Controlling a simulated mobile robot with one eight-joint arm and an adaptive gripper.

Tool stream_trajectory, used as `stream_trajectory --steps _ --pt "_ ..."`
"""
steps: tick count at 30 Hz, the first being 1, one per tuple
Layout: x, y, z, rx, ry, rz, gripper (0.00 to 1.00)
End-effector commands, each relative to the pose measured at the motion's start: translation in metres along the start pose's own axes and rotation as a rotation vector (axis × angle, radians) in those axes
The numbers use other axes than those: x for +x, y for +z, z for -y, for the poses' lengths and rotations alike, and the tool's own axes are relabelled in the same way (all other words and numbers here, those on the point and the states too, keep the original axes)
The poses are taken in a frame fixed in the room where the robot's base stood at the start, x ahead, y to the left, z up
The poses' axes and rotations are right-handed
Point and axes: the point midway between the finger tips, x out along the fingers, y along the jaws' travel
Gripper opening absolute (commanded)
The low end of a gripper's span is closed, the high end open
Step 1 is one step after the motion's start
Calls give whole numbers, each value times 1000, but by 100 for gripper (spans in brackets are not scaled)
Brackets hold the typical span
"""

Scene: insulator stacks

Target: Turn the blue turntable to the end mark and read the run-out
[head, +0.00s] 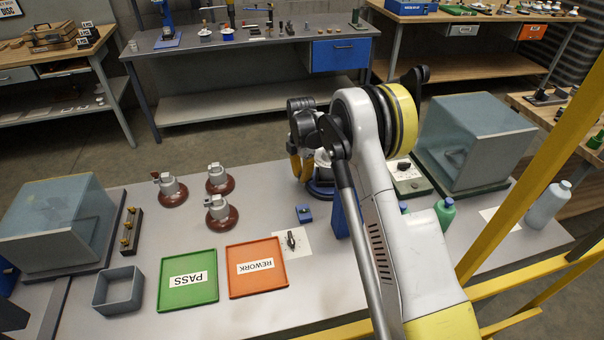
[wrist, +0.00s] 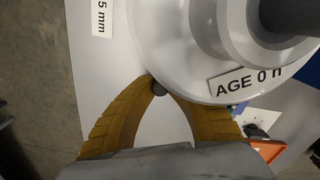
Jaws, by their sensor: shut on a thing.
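The blue turntable (head: 321,190) stands toward the back of the bench in the head view, partly hidden by my arm, with a pale round part on top. My gripper (head: 302,176) is low at its left side. In the wrist view my yellow fingers (wrist: 158,90) meet on a small dark peg (wrist: 158,87) at the rim of a large pale grey disc (wrist: 200,65). The disc bears a label reading "AGE 0" and a cut-off character. The end mark and any run-out reading cannot be made out.
A pale instrument box (head: 408,180) stands right of the turntable. Several brown insulators (head: 172,192) stand to the left. A green PASS tray (head: 188,281) and an orange REWORK tray (head: 257,268) lie in front. A clear-covered case (head: 475,140) is at right.

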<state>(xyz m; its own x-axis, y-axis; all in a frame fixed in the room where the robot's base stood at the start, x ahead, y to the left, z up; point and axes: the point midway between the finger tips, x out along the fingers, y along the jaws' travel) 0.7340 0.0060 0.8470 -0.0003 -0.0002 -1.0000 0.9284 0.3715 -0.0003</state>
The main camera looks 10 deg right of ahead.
Motion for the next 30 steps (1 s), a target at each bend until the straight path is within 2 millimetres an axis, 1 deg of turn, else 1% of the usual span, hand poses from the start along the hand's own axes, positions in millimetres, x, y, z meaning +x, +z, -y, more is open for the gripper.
stream_trajectory --steps 1,12,30 --pt "-1 -4 0 -25 2 -3 0" --pt "-1 -12 15 -210 2 -4 0" --pt "-1 -19 41 -510 2 -4 0"
